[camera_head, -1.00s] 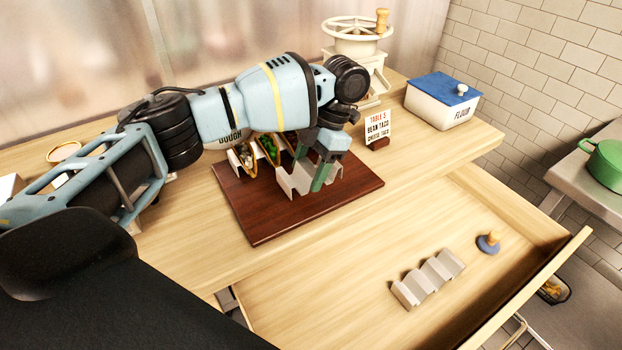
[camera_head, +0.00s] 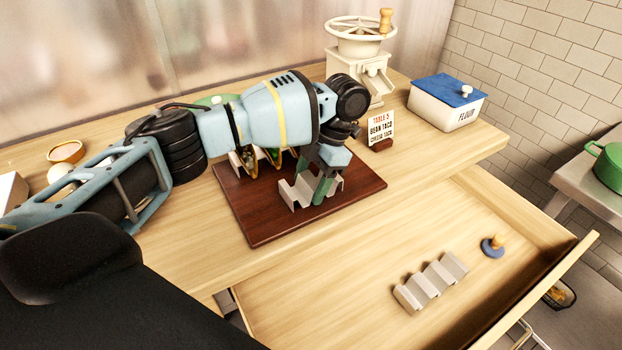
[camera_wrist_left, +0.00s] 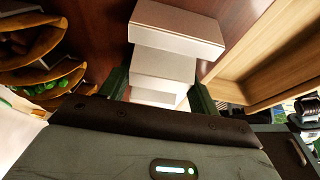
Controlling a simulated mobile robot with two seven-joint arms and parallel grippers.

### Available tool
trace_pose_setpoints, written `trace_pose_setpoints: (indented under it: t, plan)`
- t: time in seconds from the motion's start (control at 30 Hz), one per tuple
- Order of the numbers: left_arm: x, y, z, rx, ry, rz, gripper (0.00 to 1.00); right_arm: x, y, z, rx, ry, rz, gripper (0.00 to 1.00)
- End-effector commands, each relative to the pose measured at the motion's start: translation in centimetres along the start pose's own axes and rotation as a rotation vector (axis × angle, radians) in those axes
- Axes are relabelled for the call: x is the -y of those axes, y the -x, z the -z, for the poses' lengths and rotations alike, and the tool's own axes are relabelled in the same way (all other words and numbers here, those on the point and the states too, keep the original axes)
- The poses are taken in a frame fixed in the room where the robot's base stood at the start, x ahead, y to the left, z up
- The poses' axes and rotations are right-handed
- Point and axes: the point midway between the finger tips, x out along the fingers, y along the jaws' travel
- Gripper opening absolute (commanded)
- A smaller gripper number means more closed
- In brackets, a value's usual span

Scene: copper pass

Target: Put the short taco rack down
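My left gripper (camera_head: 318,186) is shut on the short taco rack (camera_head: 294,194), a grey zigzag metal piece. The rack is upright, low over the dark wooden board (camera_head: 262,228), and looks to be at its surface; any small gap under it cannot be told. In the left wrist view the rack (camera_wrist_left: 176,38) lies between the two green fingers (camera_wrist_left: 160,92). Tacos (camera_head: 243,163) stand just behind the rack on the board, partly hidden by my arm. My right gripper is not in view.
Another grey zigzag rack (camera_head: 431,283) and a blue-based stamp with a wooden knob (camera_head: 492,247) lie in the open drawer (camera_head: 345,290). An order card (camera_head: 380,128), a flour box (camera_head: 446,103) and a grinder (camera_head: 360,62) stand behind. The board's front right is bare.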

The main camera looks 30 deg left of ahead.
Motion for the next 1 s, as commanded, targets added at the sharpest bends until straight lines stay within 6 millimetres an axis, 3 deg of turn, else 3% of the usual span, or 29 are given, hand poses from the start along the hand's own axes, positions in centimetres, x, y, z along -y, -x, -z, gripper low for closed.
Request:
trace_pose_setpoints:
  t: [0.03,0.13,0.47,1.0]
  plan:
    - [0.0,0.0,0.0,0.000,0.000,0.000,0.69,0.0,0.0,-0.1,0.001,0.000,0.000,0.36]
    - [0.0,0.0,0.0,0.000,0.000,0.000,0.82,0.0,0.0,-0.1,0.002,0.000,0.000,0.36]
    - [0.0,0.3,0.1,0.001,0.000,0.000,0.82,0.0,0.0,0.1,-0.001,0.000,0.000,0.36]
    - [0.0,6.0,0.0,-0.002,-0.001,-0.001,0.82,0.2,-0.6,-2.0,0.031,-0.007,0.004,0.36]
